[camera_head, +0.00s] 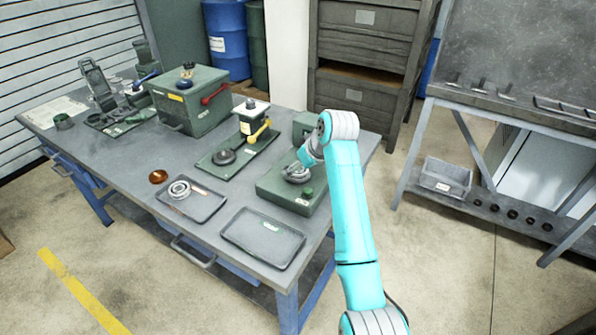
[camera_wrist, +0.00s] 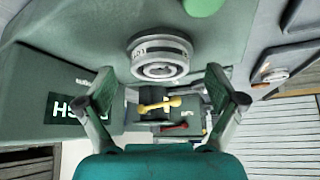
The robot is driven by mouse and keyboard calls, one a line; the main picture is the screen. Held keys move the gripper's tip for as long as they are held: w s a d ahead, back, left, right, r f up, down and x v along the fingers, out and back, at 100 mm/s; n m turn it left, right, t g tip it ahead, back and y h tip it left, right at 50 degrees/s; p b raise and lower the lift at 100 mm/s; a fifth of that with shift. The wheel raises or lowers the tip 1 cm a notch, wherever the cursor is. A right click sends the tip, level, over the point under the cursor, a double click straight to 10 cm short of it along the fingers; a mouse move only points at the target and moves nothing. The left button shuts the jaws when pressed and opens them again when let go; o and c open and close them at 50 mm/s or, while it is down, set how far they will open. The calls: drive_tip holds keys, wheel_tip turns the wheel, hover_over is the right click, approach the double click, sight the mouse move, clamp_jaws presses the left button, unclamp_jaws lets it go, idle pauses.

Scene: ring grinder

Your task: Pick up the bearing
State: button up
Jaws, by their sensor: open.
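A grey, ring-shaped bearing (camera_wrist: 160,57) with markings on its side sits on the green machine block at the table's right, beyond my fingertips in the wrist view. It shows partly under my gripper in the head view (camera_head: 296,175). My gripper (camera_wrist: 160,86) is open, with one finger to each side and nothing between the tips. In the head view my gripper (camera_head: 304,160) is just above the block (camera_head: 268,192). Another set of grey rings (camera_head: 180,189) lies in the left tray (camera_head: 205,208); whether these are also a bearing I cannot tell.
A green knob (camera_head: 307,194) stands on the block close to the bearing. A press with a yellow handle (camera_head: 259,131) stands left of my gripper, and a green box (camera_head: 190,98) farther back. The front tray (camera_head: 262,239) is almost empty. A copper-coloured disc (camera_head: 158,176) lies near the left tray.

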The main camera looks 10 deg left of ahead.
drive_tip(key=shift+w+a+f, duration=0.15)
drive_tip(key=shift+f, duration=0.25)
drive_tip(key=c, duration=1.5)
drive_tip(key=shift+r, duration=0.15)
drive_tip(key=shift+c, duration=0.2)
